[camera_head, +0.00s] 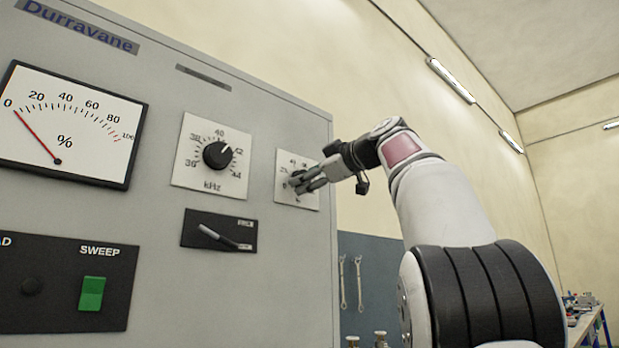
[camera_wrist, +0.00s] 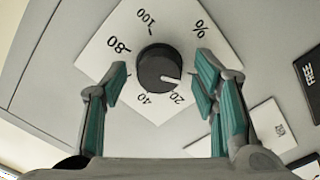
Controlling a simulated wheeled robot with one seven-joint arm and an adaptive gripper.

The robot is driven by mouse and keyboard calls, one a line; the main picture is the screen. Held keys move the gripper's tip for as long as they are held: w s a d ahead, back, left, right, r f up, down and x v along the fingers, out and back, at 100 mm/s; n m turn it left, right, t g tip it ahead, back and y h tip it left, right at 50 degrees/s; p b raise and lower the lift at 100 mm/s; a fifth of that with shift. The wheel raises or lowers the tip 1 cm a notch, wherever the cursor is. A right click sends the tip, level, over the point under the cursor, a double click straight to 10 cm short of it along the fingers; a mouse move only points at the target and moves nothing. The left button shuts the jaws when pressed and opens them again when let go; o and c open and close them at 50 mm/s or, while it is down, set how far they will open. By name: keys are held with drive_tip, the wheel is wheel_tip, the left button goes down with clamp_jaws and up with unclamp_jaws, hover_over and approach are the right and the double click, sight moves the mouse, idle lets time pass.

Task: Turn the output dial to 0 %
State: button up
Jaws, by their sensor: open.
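The output dial (camera_wrist: 158,66) is a round black knob on a white percent plate (camera_wrist: 95,55) in the wrist view. Its white mark points down and right, close to the 20 label. The 0 label is not visible there. My gripper (camera_wrist: 162,72) is open, with one finger on each side of the knob; I cannot tell whether either touches it. In the head view my gripper (camera_head: 303,181) is at the small white dial plate (camera_head: 310,200) near the panel's right edge and hides most of the knob.
The percent meter (camera_head: 72,125) has its red needle near 0. The kHz dial (camera_head: 217,154) is left of my gripper, above a lever switch (camera_head: 218,237). A green SWEEP switch (camera_head: 92,293) is at lower left. Open room lies right of the grey cabinet (camera_head: 280,270).

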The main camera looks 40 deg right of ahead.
drive_tip(key=s, duration=1.2)
drive_tip(key=shift+d, duration=0.2)
drive_tip(key=s+a+f+m+g+y, duration=0.1)
drive_tip(key=a+f+m+g, duration=0.15)
drive_tip(key=a+f, duration=0.55)
drive_tip(key=s+a+f+m+g+y, duration=0.15)
drive_tip(key=a+f+g, duration=0.3)
drive_tip(key=f, duration=0.75)
drive_tip(key=s+a+f+m+g+y, duration=0.1)
drive_tip(key=a+f+m+g, duration=0.15)
drive_tip(key=a+f, duration=0.6)
drive_tip(key=s+a+f+m+g+h, duration=0.1)
drive_tip(key=s+f+g, duration=0.2)
drive_tip(key=s+f, duration=0.6)
drive_tip(key=s+a+f+m+g+h, duration=0.15)
drive_tip(key=s+f, duration=0.45)
drive_tip(key=f, duration=0.6)
drive_tip(key=s+a+f+m+g+h, duration=0.1)
drive_tip(key=s+f+g+h, duration=0.15)
drive_tip(key=s+f, duration=0.65)
wheel_tip(320, 180, up, 22)
drive_tip(key=w+t+p, duration=0.2)
drive_tip(key=p, duration=1.9)
drive_tip(key=shift+t+y, duration=0.35)
drive_tip(key=shift+y, duration=0.1)
